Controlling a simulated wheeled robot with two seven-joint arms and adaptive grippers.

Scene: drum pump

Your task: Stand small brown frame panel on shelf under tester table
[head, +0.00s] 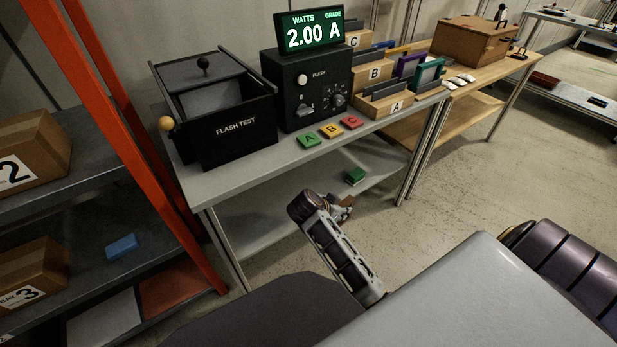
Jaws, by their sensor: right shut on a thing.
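The tester table (240,173) stands at the centre, with a grey top and a pale lower shelf (270,218) under it. My right gripper (341,208) is low in front of the table's open front, near the shelf's front edge. It is shut on a small brown thing, seemingly the brown frame panel (347,201). Only a sliver of the panel shows; my wrist and gripper hide the rest, so its tilt and any contact with the shelf cannot be told. My left gripper is not in view.
A green block (355,176) lies on the lower shelf, behind the gripper. The black flash test box (235,127) and tester (300,90) stand on top. Table legs (412,165) bound the opening at right. An orange-posted rack (130,130) stands close at left.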

